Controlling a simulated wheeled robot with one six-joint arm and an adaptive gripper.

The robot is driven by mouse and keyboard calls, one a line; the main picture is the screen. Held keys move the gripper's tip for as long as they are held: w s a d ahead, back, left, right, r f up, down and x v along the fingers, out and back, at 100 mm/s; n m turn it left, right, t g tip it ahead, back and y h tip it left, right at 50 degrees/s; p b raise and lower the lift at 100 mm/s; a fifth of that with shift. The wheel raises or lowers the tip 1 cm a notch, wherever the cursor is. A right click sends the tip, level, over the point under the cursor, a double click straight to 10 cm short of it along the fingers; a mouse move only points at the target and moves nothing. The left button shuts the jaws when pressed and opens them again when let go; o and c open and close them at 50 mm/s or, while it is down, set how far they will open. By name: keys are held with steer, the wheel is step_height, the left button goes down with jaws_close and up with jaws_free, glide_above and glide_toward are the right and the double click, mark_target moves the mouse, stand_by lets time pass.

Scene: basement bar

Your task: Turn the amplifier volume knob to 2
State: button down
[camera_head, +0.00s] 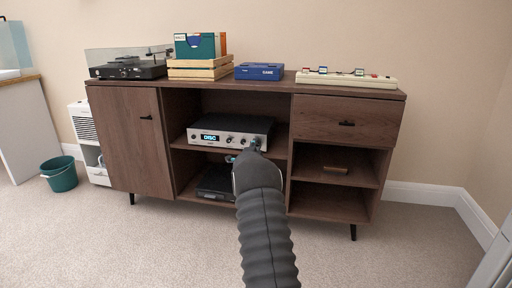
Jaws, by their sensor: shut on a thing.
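A silver amplifier (212,136) with a black top stands on the middle shelf of the brown cabinet. Its front has a lit blue display (209,137) and small dark knobs (230,138) to the right of it. My gripper (255,146) reaches up from below to the right part of the amplifier's front. It is shut on a knob there. The arm and gripper hide that knob, so its pointer and the number it stands at cannot be read.
On the cabinet top (280,84) stand a turntable (128,69), a record crate (200,70), a blue game box (259,71) and a cream panel (345,79). A black device (215,182) sits on the lower shelf. The carpet (150,240) in front is clear.

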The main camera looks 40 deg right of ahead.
steer(key=shift+f, duration=0.1)
stand_by(0.4)
steer(key=c, duration=0.9)
jaws_free()
steer(key=shift+s, duration=0.1)
steer(key=v, duration=1.2)
